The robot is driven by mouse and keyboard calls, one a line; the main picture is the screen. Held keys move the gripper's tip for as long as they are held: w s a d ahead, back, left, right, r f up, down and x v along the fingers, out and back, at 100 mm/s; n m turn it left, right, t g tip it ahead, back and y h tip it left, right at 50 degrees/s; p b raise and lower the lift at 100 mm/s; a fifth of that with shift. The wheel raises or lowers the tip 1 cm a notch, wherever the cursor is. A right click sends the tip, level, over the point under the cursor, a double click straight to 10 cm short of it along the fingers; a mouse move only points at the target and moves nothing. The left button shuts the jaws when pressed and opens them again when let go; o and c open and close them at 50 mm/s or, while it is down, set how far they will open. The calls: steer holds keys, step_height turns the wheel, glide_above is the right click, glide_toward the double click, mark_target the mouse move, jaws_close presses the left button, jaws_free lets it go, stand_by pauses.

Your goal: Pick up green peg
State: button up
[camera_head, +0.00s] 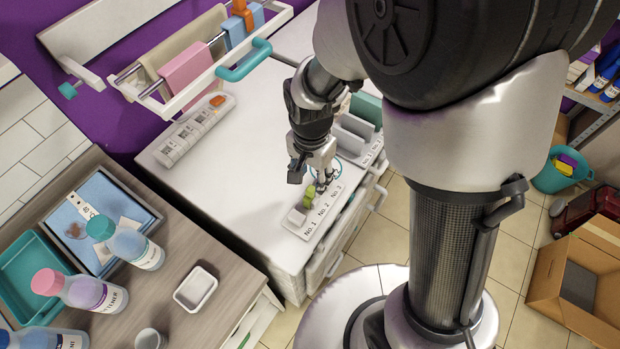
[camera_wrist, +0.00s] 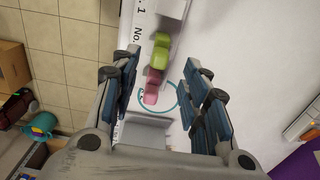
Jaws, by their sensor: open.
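The green peg (camera_wrist: 160,50) stands in a white labelled strip (camera_head: 331,211) on the white cabinet top. In the wrist view my gripper (camera_wrist: 159,64) is open and empty. Its fingers are on either side of the view, and the green peg lies near the line between their tips. A pink peg (camera_wrist: 153,86) is beside the green one, also between the fingers in this view. A pale peg (camera_head: 297,216) is on the green peg's other side. I cannot tell the exact height of the fingertips above the pegs.
A wooden counter with bottles (camera_head: 95,292) is at left. The cabinet top left of the strip is clear.

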mark_target(311, 188)
steer(key=shift+f+b, duration=1.3)
steer(key=shift+f, duration=1.9)
steer(key=c, duration=0.9)
steer(key=shift+r, duration=0.2)
step_height(311, 188, up, 20)
steer(key=p, duration=0.6)
steer(key=shift+f+p, duration=0.1)
steer(key=shift+p, duration=0.3)
